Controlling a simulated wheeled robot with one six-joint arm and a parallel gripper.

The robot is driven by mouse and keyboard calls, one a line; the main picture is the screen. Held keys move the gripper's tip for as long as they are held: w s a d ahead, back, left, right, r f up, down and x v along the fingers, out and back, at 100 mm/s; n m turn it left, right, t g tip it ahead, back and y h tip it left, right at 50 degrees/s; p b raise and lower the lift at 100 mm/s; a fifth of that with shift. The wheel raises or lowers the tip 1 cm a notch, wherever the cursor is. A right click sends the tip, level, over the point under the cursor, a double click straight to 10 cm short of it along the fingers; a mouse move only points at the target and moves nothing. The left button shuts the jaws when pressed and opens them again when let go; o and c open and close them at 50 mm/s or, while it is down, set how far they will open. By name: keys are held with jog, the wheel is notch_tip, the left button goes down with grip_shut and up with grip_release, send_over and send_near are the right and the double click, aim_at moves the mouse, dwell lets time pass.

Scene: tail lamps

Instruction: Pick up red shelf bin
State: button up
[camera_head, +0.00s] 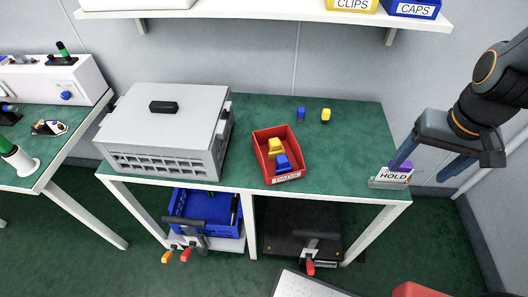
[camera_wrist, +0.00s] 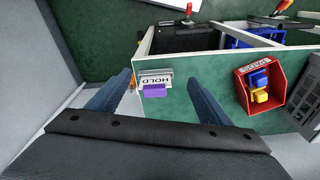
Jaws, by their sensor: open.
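The red shelf bin (camera_head: 263,149) stands on the green worktop, right of the grey case, with a label on its front. It holds a yellow piece (camera_head: 275,146) and a blue piece (camera_head: 284,164). In the wrist view the red bin (camera_wrist: 275,105) is at the right, well apart from the fingers. My gripper (camera_head: 430,160) is open and empty at the worktop's right end, close to the HOLD sign (camera_head: 392,177). In the wrist view the sign and a purple piece (camera_wrist: 154,91) appear between the fingers of my gripper (camera_wrist: 160,92); whether they touch is unclear.
A grey case (camera_head: 165,130) stands left of the bin. A small blue piece (camera_head: 301,113) and a yellow piece (camera_head: 326,115) lie behind it. A white shelf (camera_head: 270,14) with yellow and blue bins hangs above. The worktop (camera_head: 350,150) between bin and sign is clear.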

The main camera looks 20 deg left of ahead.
jog(key=o, duration=0.6)
jog(key=w+a+f+n, duration=0.1)
jog(key=a, duration=0.3)
jog(key=w+a+f+n+p, duration=0.1)
jog(key=w+a, duration=0.1)
jog(key=a, duration=0.3)
jog(key=w+a+n+y, duration=0.1)
jog(key=w+a, duration=0.1)
jog(key=a, duration=0.3)
jog(key=shift+f+t, duration=0.4)
jog(key=n+t+y+p, duration=0.1)
jog(key=n+y+p, duration=0.1)
jog(key=n, duration=0.2)
send_near(276, 147)
jog(key=shift+x, duration=3.9)
